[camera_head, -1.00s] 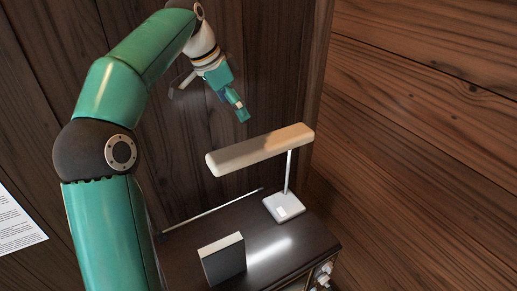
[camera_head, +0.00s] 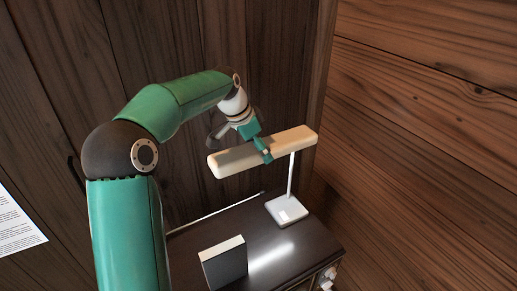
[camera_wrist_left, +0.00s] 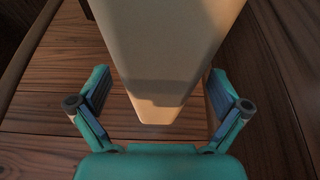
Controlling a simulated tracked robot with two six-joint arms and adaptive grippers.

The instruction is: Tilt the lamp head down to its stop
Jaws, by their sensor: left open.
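The desk lamp has a long cream head (camera_head: 240,156) on a thin post (camera_head: 291,175) with a square white base (camera_head: 286,210). The head is still raised well above the cabinet top. My left gripper (camera_head: 266,154) is at the middle of the head, coming from above and behind. In the left wrist view the lamp head (camera_wrist_left: 165,50) runs down between the two open fingers of the left gripper (camera_wrist_left: 160,105), with a visible gap on each side. Whether a finger touches the head cannot be told. My right gripper is not in view.
The lamp stands on a dark cabinet top (camera_head: 250,228). A dark box with a pale top edge (camera_head: 224,264) stands near the front left of it. A wooden wall is behind and another at right. A printed sheet (camera_head: 15,222) is at the far left.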

